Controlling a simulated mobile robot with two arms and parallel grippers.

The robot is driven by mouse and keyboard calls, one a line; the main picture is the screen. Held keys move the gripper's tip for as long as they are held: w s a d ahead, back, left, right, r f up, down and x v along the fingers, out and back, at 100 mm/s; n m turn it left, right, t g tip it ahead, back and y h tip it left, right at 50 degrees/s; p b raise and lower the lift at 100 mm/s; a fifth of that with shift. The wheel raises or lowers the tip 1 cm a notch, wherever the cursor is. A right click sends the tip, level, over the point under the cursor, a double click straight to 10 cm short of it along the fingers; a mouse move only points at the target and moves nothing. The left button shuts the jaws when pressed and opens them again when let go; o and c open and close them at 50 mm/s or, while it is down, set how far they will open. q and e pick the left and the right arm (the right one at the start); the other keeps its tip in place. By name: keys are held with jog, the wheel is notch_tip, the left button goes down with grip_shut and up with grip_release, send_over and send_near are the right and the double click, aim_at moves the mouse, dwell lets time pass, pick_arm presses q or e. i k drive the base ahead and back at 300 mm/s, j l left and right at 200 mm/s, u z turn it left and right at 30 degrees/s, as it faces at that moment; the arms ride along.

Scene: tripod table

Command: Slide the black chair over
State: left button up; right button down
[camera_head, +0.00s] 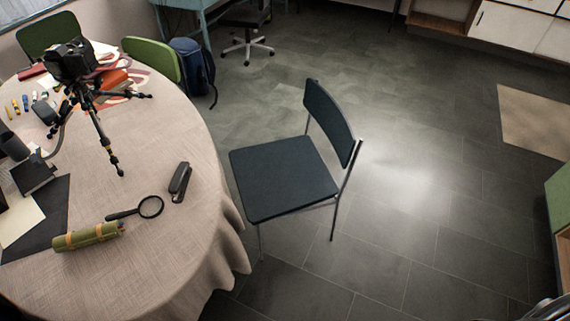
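The black chair (283,178) stands upright on the floor in the middle of the view, just right of the round table. It has a dark seat, a dark backrest (330,122) on its right side and thin metal legs. The seat's left edge is close to the tablecloth; I cannot tell whether they touch. Its left legs are mostly hidden. Neither of my grippers can be made out. A small dark, shiny part shows at the bottom right corner, too cut off to identify.
The round table (150,262) with a beige cloth fills the left, holding a tripod (97,130), magnifying glass (150,207), stapler (180,182) and green roll (88,237). A blue backpack (192,68) and office chair (246,28) stand behind. Tiled floor (430,140) right of the chair is clear.

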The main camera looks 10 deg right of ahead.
aim_at(276, 180)
jog(key=i+l+u, duration=0.15)
jog(key=l+u, duration=0.2)
jog(key=l, duration=0.2)
jog(key=i+l+u, duration=0.1)
jog(key=l+u, duration=0.25)
jog(key=l, duration=0.25)
jog(key=l+u, duration=0.35)
jog(key=l, duration=0.3)
